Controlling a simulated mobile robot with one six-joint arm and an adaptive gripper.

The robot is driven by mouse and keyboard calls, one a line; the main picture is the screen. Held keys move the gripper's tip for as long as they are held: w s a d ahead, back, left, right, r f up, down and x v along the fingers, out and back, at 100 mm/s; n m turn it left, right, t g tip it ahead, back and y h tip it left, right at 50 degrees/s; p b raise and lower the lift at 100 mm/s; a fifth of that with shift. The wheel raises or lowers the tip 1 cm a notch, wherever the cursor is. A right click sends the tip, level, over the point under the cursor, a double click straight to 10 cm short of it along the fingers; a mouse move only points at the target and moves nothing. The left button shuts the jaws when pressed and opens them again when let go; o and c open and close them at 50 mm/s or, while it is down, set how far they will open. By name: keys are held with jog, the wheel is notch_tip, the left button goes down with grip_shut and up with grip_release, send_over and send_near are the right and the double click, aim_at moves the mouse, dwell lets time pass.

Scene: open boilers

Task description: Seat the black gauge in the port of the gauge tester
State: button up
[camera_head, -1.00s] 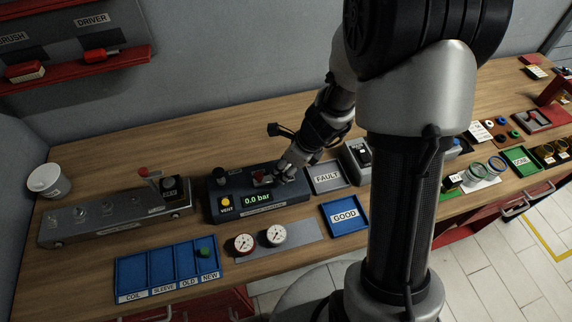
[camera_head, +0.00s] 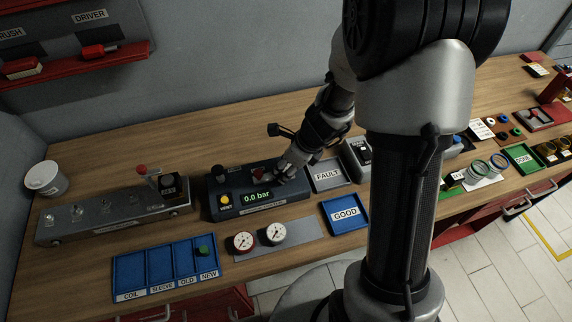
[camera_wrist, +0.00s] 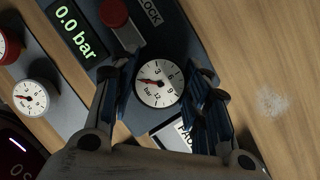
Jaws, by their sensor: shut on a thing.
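The gauge tester (camera_head: 222,212) is a dark box on the bench, with a green "0.0 bar" display (camera_head: 257,197), a yellow vent button (camera_head: 225,199) and a red knob (camera_head: 258,173). My gripper (camera_head: 286,172) is at the tester's right end. In the wrist view, its blue-padded fingers are shut on the black gauge (camera_wrist: 159,83), on opposite sides of its white dial. The dial faces the wrist camera and its needle is near the low end. The gauge is over the tester's end beside the "LOCK" label. The port is hidden beneath it, so I cannot tell how deep the gauge sits.
Two other gauges, one red-rimmed (camera_head: 243,242) and one pale-rimmed (camera_head: 274,233), lie on a grey mat in front. The FAULT tray (camera_head: 318,184) is close on the right; the GOOD tray (camera_head: 337,226) is nearer the front. Bare bench lies behind the tester.

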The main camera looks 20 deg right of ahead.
jog(key=o, duration=1.2)
jog(key=shift+o, duration=0.2)
jog(key=o, duration=0.3)
jog(key=shift+r, duration=0.15)
notch_tip(320, 180, up, 7)
jog(key=p, duration=0.7)
